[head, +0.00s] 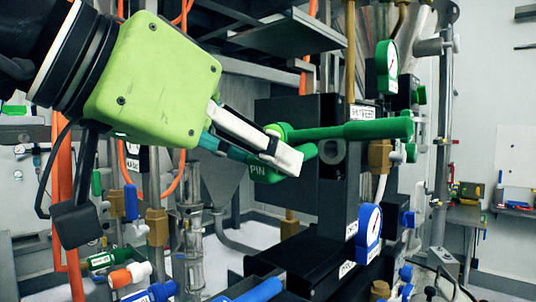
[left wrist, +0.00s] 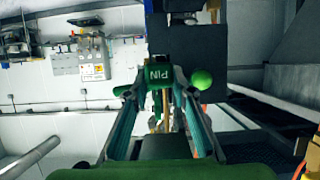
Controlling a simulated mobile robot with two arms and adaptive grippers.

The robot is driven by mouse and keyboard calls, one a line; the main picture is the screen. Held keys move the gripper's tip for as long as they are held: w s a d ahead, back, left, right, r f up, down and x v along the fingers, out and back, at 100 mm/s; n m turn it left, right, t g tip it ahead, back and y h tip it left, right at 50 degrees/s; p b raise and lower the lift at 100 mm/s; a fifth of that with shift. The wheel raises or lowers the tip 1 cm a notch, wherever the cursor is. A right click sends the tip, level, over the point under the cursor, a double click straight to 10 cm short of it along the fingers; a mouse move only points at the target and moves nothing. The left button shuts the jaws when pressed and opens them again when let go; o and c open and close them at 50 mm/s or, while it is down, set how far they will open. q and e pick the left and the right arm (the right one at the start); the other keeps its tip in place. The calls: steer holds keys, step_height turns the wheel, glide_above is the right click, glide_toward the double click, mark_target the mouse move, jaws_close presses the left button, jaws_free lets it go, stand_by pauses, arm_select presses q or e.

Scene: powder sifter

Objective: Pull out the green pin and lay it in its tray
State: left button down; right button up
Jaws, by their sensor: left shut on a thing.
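The green pin (head: 258,170), with a PIN label, is between the fingers of my left gripper (head: 284,152) in the head view, partly hidden by the pale finger. In the left wrist view, the labelled pin (left wrist: 160,75) sits at the fingertips. My left gripper is shut on it. A dark upright block with a round hole stands just right of the fingers. I cannot tell whether the pin's shaft is still in a hole. A green bar (head: 350,130) runs rightward from beside the fingers, in front of the block. I cannot identify the pin's tray. My right gripper is out of view.
A green-rimmed gauge (head: 387,66) and a blue-rimmed gauge (head: 370,234) are right of the dark block (head: 335,190). Valves with colored handles and labels (head: 128,275) crowd the lower left. Pipes and orange hoses stand close around. A workbench (head: 466,214) is at far right.

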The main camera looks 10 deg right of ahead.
arm_select(q)
steer(key=shift+a, duration=0.1)
stand_by(0.3)
steer(key=shift+s+a, duration=0.95)
steer(key=shift+a, duration=0.2)
steer(key=shift+s+a, duration=0.95)
steer(key=shift+a, duration=0.2)
steer(key=shift+r, duration=0.4)
steer(key=s+a+r+g+y+p, duration=0.1)
steer(key=s+a+r+p, duration=0.15)
steer(key=r+p, duration=0.5)
steer(key=s+a+r+p, duration=0.25)
steer(key=r+p, duration=0.25)
steer(key=r, duration=0.6)
steer(key=w+d, duration=0.3)
steer(key=w+d+f+b, duration=0.1)
steer(key=w+d, duration=0.5)
steer(key=d, duration=0.1)
steer(key=shift+f, duration=0.35)
steer(key=shift+a+f+b, duration=0.1)
steer(key=shift+f+b, duration=0.3)
steer(key=shift+f, duration=0.3)
